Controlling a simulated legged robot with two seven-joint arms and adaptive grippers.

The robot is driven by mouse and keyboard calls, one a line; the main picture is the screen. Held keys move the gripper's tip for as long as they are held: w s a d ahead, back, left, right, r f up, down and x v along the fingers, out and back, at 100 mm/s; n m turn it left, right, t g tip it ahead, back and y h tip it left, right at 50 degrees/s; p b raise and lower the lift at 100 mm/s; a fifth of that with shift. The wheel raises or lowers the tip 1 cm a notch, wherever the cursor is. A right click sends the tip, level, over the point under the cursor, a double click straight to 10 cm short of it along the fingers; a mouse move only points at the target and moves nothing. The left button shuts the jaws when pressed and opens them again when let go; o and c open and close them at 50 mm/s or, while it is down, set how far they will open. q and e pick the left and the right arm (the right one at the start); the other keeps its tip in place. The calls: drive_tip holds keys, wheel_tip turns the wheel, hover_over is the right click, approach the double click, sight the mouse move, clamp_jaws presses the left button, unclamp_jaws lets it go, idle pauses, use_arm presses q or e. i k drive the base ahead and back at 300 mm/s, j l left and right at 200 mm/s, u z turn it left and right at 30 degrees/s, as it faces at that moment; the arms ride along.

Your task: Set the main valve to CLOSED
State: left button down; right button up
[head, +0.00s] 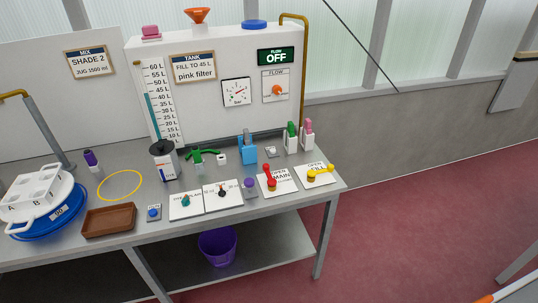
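The main valve (270,179) has a red lever on a white plate (288,186) marked OPEN and MAIN, near the front right of the bench. Its lever runs from the pivot toward the back of the plate, near the OPEN word. Smaller lettering to the right of it is too small to read surely. A fill valve (319,173) with a yellow lever sits on its own plate to the right, its lever lying sideways. Neither of my grippers shows in the head view.
The grey bench (140,239) also holds a brown tray (108,220), a black-lidded jug (164,160), pink and green bottles (307,135) and a white multi-hole rack (38,192). A purple bin (217,246) stands below.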

sight(271, 182)
drive_tip(key=i+j+z, duration=0.45)
drive_tip(key=i+j, duration=0.35)
drive_tip(key=i, duration=0.05)
